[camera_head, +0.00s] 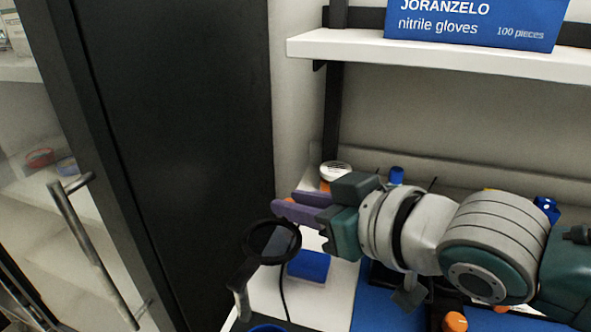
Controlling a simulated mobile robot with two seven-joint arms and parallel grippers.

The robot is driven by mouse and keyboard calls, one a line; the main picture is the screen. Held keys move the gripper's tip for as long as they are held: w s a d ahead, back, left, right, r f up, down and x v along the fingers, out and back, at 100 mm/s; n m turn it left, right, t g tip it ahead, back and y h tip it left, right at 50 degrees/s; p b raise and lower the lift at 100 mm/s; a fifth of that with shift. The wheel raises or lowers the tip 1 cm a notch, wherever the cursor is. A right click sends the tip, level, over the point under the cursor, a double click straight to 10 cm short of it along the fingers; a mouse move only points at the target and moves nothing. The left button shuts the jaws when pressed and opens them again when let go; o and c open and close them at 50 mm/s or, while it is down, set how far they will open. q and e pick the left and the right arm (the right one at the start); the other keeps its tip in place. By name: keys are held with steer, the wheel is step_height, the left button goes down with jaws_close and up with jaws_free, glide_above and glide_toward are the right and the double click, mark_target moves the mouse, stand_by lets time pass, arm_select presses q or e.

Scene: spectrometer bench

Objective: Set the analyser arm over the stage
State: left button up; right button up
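My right arm reaches in from the right. Its gripper (290,205) has purple fingers pointing left over the bench, just above a dark round ring on a black arm (245,275). I cannot tell whether the fingers touch the ring or how far apart they are; no object shows clearly between them. I cannot tell whether the black arm with the ring is the analyser arm. Dark apparatus parts (410,293) show below my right wrist, partly hidden by it, and no stage can be made out clearly. My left gripper is not in view.
A blue block (310,265) and a blue mat (372,308) lie on the white bench, with an orange knob (455,321) at the bottom. A white-lidded jar (334,172) stands behind my gripper. A shelf (340,45) holds a glove box (475,22). A tall black cabinet (180,130) is left.

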jaws_close()
stand_by(1.0)
